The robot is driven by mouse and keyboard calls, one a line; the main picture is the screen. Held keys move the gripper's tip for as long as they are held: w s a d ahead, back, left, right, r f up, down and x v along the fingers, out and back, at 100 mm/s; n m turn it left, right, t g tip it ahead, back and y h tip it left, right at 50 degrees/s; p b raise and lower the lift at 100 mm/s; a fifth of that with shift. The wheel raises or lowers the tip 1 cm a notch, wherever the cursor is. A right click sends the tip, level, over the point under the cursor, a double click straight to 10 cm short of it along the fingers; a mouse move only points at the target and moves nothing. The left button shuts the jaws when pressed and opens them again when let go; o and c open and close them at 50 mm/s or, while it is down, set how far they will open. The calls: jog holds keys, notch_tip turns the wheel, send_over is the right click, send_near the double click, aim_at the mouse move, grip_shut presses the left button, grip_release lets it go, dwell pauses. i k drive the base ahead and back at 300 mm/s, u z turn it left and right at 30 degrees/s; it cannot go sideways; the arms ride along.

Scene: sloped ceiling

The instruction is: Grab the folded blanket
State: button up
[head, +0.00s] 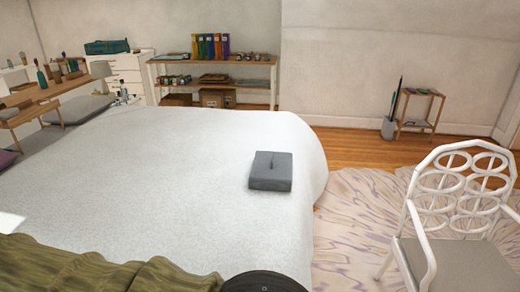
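A small grey folded block of cloth (270,172), which looks like the folded blanket, lies on the right part of the bed (170,160). It has a flat top with a short dark crease or slit, and nothing touches it from above. A teal folded item (106,46) lies on the white drawer unit at the back left; I cannot tell whether it is cloth. My gripper is not in view, so its state does not show.
An olive rumpled cover (100,268) lies across the near left of the bed. A white chair (450,215) stands on a patterned rug (352,225) at right. A shelf (215,72) and a small side table (420,110) stand by the back wall. Wooden floor shows between.

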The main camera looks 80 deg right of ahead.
aim_at(272, 171)
jog(key=z, duration=1.45)
